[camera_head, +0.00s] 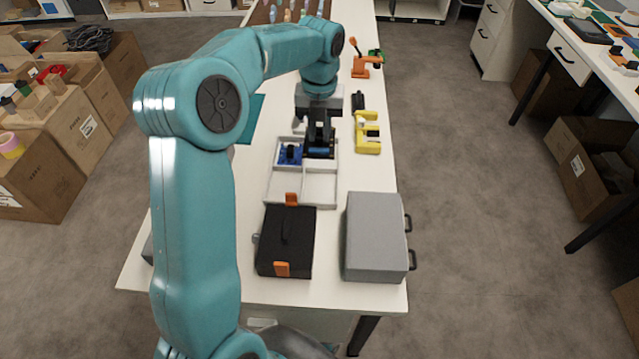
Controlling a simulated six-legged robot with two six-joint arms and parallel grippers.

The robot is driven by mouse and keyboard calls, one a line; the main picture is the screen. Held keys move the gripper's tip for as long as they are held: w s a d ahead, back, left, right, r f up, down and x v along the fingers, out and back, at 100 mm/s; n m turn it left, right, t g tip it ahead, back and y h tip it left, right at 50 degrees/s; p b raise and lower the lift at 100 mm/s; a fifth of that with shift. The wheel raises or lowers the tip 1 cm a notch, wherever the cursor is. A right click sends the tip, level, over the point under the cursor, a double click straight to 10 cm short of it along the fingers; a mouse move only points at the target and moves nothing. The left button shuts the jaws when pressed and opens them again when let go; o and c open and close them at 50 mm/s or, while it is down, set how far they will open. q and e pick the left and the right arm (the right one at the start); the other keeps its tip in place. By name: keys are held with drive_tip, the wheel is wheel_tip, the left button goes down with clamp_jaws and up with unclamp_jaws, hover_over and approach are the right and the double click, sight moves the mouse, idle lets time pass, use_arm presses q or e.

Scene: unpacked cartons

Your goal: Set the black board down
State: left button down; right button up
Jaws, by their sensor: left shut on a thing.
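My left gripper (319,143) points down over the far right compartment of a white divided tray (302,204). It is shut on a small dark piece, which looks like the black board (309,153), with a bluish strip at its near side. The board is at or just above that compartment; I cannot tell whether it touches the floor of it. A blue board (286,158) with a black part lies in the far left compartment. The near compartments look empty. My gripper hides part of the black board. My right gripper is not in view.
A black case (275,250) with orange latches and a grey case (374,235) stand in front of the tray. Yellow (361,145) and orange (361,69) items stand to its right. The white table (333,287) has narrow free strips. Cartons (48,135) stand on the floor left.

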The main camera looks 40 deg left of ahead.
sight(320, 146)
use_arm(q)
wheel_tip(320, 146, down, 17)
drive_tip(key=shift+f, duration=0.1)
idle(0.3)
drive_tip(key=shift+f, duration=0.2)
drive_tip(key=c, duration=1)
unclamp_jaws()
wheel_tip(320, 146, up, 13)
drive_tip(key=shift+f, duration=0.2)
drive_tip(key=shift+f, duration=0.1)
